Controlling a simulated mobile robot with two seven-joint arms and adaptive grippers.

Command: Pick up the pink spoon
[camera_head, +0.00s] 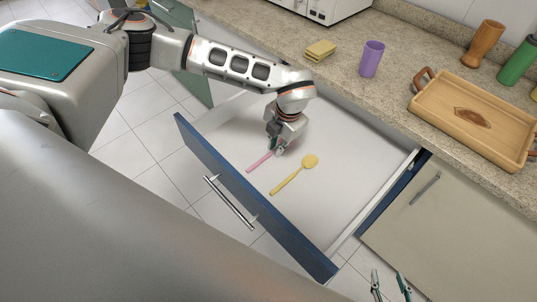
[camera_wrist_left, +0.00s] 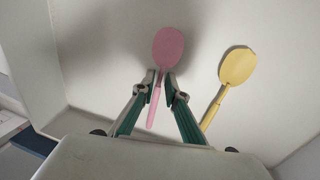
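The pink spoon (camera_head: 259,162) lies in the open drawer; in the head view only its handle shows, and my left gripper hides its bowl. In the left wrist view the whole bowl of the pink spoon (camera_wrist_left: 168,48) is visible beyond the fingertips. My left gripper (camera_head: 279,149) points down into the drawer. Its fingers (camera_wrist_left: 160,80) are drawn close together on both sides of the spoon's handle just below the bowl and appear shut on it. My right gripper (camera_head: 388,284) is at the bottom edge of the head view, open and empty, outside the drawer.
A yellow spoon (camera_head: 295,174) lies close to the right of the pink one. The drawer (camera_head: 335,205) has a blue front and is otherwise bare. On the counter are yellow sponges (camera_head: 320,50), a purple cup (camera_head: 371,58) and a wooden tray (camera_head: 440,103).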

